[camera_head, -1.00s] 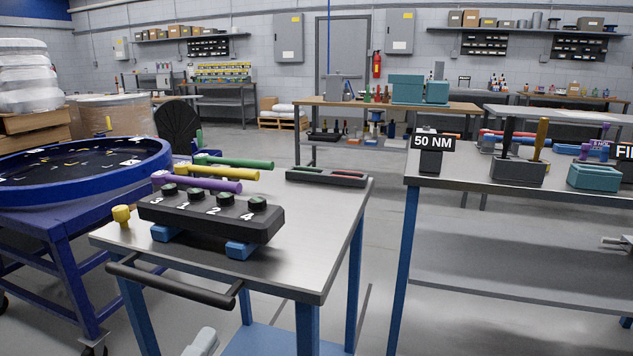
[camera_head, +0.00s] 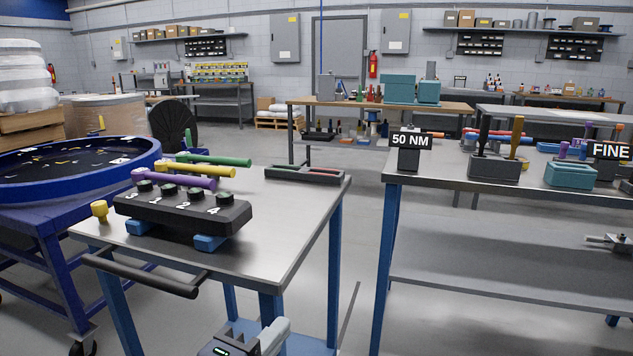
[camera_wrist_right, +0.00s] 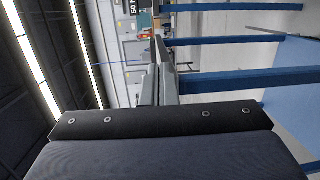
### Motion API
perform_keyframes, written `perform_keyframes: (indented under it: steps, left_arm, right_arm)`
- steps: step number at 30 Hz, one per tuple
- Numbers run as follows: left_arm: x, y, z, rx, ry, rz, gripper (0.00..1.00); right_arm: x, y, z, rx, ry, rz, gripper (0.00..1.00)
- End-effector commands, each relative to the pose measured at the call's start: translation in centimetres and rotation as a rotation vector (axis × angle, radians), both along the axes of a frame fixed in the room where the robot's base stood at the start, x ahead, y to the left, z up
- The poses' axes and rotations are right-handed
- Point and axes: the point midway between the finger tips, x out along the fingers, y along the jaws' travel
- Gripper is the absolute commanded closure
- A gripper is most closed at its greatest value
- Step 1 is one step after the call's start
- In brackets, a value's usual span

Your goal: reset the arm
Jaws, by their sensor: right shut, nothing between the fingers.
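The only task object is my arm. My right gripper (camera_head: 274,332) shows at the bottom edge of the head view, left of centre, cut off by the frame. It has a light grey part and a dark housing with a small green light. It is shut and empty, low in front of the near steel table (camera_head: 270,235). In the right wrist view, my own dark gripper body fills the bottom. Ahead of it are the edge and blue legs of the near table. My left gripper is not in view.
The near table carries a black numbered block (camera_head: 180,212) with colored handles beside it. A dark bar handle (camera_head: 140,275) juts from its front. A second steel table (camera_head: 455,180) with a 50 NM sign (camera_head: 411,140) stands right. A blue round tray (camera_head: 70,185) is left. Floor shows between the tables.

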Motion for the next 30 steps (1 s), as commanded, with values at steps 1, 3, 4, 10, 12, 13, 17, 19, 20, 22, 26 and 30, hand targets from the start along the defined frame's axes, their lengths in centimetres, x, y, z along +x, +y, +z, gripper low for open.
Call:
perform_keyframes:
  steps: [1, 3, 4, 10, 12, 13, 17, 19, 20, 22, 26, 30]
  left_arm:
    - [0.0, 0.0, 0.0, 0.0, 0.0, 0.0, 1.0]
    - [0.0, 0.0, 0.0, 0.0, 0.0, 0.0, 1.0]
    - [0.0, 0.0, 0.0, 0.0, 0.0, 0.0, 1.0]
    - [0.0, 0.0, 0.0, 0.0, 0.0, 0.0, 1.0]
    - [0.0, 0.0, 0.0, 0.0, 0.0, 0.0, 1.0]
    - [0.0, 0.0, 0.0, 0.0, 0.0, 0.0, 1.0]
    - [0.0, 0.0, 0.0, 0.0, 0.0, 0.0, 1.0]
    - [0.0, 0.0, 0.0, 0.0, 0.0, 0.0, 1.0]
    - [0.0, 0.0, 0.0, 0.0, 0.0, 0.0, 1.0]
    - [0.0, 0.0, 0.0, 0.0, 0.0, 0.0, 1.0]
    - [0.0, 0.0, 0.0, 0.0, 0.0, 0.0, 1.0]
    - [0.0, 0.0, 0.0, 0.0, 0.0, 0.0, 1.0]
  right_arm:
    - [0.8, -1.7, -0.5, 0.019, 0.045, -0.03, 1.0]
    - [1.6, -3.9, -1.4, 0.05, 0.116, -0.065, 1.0]
    - [1.9, -5.0, -1.8, 0.065, 0.148, -0.083, 1.0]
    - [2.7, -14.8, -6.6, 0.265, 0.445, -0.238, 1.0]
    - [1.5, -19.3, -9.3, 0.411, 0.583, -0.311, 1.0]
    - [0.6, -21.1, -10.6, 0.489, 0.639, -0.343, 1.0]
    - [-4.2, -25.7, -14.8, 0.86, 0.805, -0.445, 1.0]
    - [-6.5, -26.5, -16.1, 1.05, 0.835, -0.478, 1.0]
    - [-7.3, -26.7, -16.5, 1.125, 0.836, -0.489, 1.0]
    - [-8.7, -26.8, -17.1, 1.277, 0.824, -0.507, 1.0]
    - [-10.4, -26.6, -17.6, 1.507, 0.761, -0.525, 1.0]
    - [-11.3, -26.3, -17.6, 1.703, 0.661, -0.536, 1.0]
